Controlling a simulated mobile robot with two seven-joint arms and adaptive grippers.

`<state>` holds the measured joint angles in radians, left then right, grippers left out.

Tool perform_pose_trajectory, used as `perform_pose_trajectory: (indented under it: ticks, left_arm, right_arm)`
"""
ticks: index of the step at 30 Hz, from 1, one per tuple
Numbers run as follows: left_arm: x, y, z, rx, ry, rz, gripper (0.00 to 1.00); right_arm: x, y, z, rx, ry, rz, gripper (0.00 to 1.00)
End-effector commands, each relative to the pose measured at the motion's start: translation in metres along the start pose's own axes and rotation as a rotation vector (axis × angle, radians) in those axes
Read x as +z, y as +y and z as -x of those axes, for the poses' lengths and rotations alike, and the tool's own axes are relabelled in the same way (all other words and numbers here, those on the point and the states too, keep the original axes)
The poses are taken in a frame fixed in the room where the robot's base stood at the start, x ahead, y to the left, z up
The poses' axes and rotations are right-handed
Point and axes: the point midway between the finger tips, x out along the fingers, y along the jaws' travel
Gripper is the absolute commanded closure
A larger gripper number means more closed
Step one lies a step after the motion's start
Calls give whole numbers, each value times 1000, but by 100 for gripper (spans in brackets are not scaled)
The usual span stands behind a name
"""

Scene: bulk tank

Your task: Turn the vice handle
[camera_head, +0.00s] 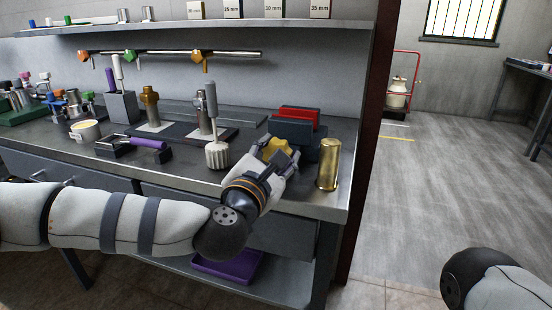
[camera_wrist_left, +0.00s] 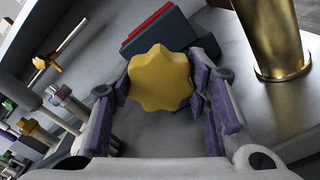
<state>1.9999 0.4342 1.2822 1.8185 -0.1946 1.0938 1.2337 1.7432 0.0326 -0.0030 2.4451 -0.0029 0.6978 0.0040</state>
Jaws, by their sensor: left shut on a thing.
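The vice handle is a yellow lobed knob (camera_head: 279,146) at the front of the dark grey vice (camera_head: 311,141), near the right end of the bench. It fills the middle of the left wrist view (camera_wrist_left: 160,80). My left gripper (camera_head: 277,153) is shut on the knob. In the wrist view its purple-padded fingers (camera_wrist_left: 161,88) lie on both sides of the knob. A red piece (camera_head: 299,116) shows along the top of the vice. The knob's shaft is hidden. My right gripper is out of view.
A brass cylinder (camera_head: 328,165) stands close to the right of my left gripper. A ribbed white-grey tool with a grey handle (camera_head: 217,154) stands to its left. Other tools crowd the bench (camera_head: 190,172) further left. A shelf (camera_head: 180,27) runs above.

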Motion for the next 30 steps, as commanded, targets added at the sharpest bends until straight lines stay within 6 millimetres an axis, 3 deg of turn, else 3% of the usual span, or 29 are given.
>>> perform_pose_trajectory:
  ticks: [30]
  left_arm:
    - [-3, 0, 0, 1, -2, 965, 85]
  right_arm:
    - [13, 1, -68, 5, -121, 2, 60]
